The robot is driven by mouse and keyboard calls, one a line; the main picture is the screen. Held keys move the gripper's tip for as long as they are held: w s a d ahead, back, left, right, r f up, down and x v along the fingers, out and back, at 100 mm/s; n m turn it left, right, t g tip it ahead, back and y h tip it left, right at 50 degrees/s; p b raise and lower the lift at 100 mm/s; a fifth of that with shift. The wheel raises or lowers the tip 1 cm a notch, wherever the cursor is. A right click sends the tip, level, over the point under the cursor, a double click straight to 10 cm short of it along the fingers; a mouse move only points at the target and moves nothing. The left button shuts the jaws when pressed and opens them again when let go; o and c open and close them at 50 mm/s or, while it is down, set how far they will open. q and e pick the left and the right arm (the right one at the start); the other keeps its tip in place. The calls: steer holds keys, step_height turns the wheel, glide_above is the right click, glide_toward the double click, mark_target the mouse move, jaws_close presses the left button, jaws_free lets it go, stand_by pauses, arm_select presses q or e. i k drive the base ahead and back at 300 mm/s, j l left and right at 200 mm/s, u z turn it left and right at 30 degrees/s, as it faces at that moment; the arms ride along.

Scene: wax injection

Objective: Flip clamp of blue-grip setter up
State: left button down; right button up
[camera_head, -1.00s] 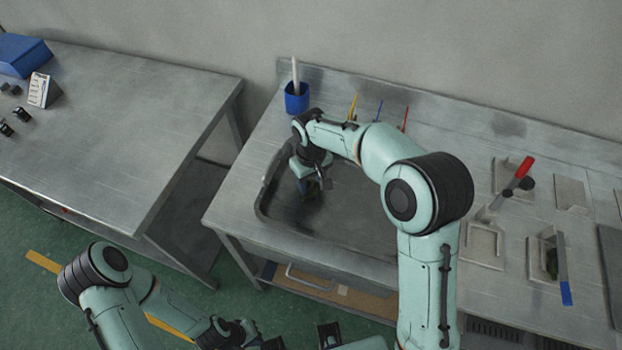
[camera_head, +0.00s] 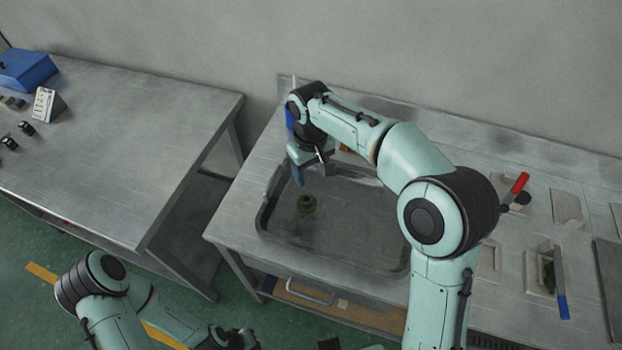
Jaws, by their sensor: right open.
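The blue-grip setter (camera_head: 559,284) is on the right part of the steel bench, its blue handle pointing toward the front edge. A dark green piece sits in its holder. A setter with a red grip (camera_head: 518,186) stands up behind it to the left. My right gripper (camera_head: 311,177) is open above the back left of the recessed tray, far from the blue-grip setter. My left gripper (camera_head: 240,340) is low at the bottom edge, in front of the bench; its jaws cannot be made out.
A small dark green object (camera_head: 306,205) lies in the recessed tray (camera_head: 340,255), below my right gripper. My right arm spans the bench between the tray and the setters. The left table (camera_head: 120,140) holds a blue box (camera_head: 27,70) and small black parts; its middle is clear.

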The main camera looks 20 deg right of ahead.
mark_target(558, 277)
steer(key=k, duration=1)
